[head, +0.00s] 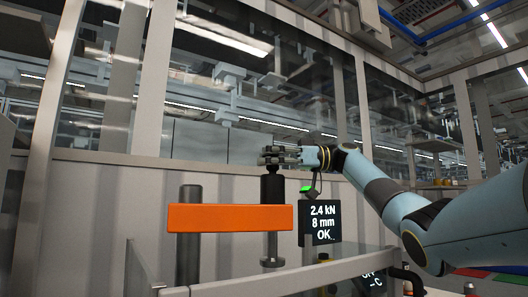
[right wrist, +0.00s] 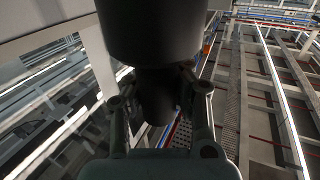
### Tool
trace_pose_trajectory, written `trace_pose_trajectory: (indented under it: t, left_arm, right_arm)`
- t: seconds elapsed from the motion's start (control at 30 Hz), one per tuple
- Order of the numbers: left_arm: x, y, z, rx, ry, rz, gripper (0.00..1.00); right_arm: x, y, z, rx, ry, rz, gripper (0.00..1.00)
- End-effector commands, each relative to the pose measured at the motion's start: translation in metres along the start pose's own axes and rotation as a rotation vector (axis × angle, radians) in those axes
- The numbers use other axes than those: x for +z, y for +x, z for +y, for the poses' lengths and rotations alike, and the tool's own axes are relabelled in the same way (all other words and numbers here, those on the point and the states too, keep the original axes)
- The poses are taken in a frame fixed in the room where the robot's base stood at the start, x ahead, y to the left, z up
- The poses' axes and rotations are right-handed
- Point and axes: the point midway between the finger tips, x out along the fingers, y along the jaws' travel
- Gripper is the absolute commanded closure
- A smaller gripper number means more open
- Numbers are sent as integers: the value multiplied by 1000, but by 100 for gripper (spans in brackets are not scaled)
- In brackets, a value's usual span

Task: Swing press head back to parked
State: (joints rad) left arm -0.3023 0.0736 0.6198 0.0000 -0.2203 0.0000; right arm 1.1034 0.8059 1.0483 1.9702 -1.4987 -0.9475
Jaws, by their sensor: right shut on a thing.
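The press head is an orange arm (head: 229,218) reaching right from a dark upright post (head: 189,250). A black cylinder (head: 272,188) stands on its right end, and a metal rod with a round foot (head: 272,262) hangs below it. My right gripper (head: 279,155) is at the top of the black cylinder, shut on its handle. In the right wrist view the fingers (right wrist: 160,98) lie on either side of the dark handle (right wrist: 156,96), whose wide dark body fills the top middle. The fingers partly hide the handle in the head view. My left gripper is not in view.
A dark display (head: 320,222) reading 2.4 kN, 8 mm, OK stands right of the orange arm, with a green light (head: 306,189) above it. A grey rail (head: 290,271) crosses in front. Framed glass panels and a pale wall stand behind.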

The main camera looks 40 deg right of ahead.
Motion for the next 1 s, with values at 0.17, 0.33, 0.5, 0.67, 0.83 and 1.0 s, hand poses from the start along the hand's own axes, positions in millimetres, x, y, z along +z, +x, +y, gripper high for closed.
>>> trace_pose_trajectory:
  t: [0.17,0.33,0.5,0.67,0.83,1.0]
  left_arm:
    - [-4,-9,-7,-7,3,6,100]
    - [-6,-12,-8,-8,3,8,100]
    - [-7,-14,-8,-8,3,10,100]
    - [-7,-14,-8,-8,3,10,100]
    - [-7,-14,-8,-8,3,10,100]
    - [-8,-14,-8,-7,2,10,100]
  right_arm:
    - [-5,-3,17,28,2,3,100]
    - [-4,-1,25,33,2,4,100]
    - [-3,1,28,35,2,4,100]
    - [-3,1,29,35,2,4,100]
    - [-3,1,29,35,2,5,100]
    - [-3,1,28,34,1,5,79]
